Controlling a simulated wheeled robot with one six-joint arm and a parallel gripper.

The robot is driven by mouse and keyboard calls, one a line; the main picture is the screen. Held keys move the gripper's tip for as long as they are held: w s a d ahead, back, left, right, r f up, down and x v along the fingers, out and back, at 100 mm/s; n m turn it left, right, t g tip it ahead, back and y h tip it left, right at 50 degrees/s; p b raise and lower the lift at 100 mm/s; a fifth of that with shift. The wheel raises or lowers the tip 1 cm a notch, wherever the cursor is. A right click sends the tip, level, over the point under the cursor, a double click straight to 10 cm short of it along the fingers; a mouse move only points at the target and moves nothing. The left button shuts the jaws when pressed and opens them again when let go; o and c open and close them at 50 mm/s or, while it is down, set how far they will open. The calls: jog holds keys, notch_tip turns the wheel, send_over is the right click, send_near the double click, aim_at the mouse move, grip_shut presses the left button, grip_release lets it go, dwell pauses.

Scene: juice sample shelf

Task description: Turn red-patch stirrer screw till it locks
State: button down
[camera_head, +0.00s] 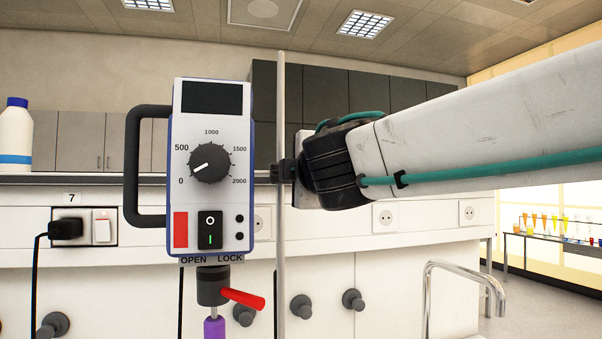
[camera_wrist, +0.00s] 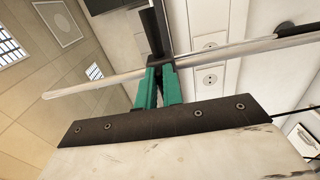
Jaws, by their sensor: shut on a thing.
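The stirrer (camera_head: 211,222) is an upright white and blue box with a dial, a dark display and a red patch (camera_head: 180,229). Under it, below the words OPEN and LOCK, a black collar carries a red lever (camera_head: 243,299) that points right, to the LOCK side. A black clamp piece (camera_head: 284,171) sits on the thin upright rod (camera_head: 281,110) right of the box. My gripper (camera_wrist: 158,88) is at the rod with its green fingers shut on a dark part there, seemingly the screw. The fingers largely hide that part, and its turn angle cannot be read.
The rod (camera_wrist: 90,84) crosses close beyond my fingertips. A black handle (camera_head: 132,165) juts left from the stirrer. A bench with sockets (camera_head: 383,216) and a white bottle (camera_head: 15,135) stands behind. A metal tap (camera_head: 462,268) is below my arm.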

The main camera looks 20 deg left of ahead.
jog(key=shift+s+a+r, duration=0.15)
jog(key=shift+a, duration=0.05)
jog(key=c, duration=1.5)
grip_release()
jog(key=shift+a, duration=0.1)
jog(key=shift+o, duration=0.3)
jog(key=shift+s+a, duration=0.15)
jog(key=shift+a, duration=0.05)
jog(key=v, duration=0.7)
jog(key=shift+s+d, duration=0.2)
jog(key=shift+d, duration=0.25)
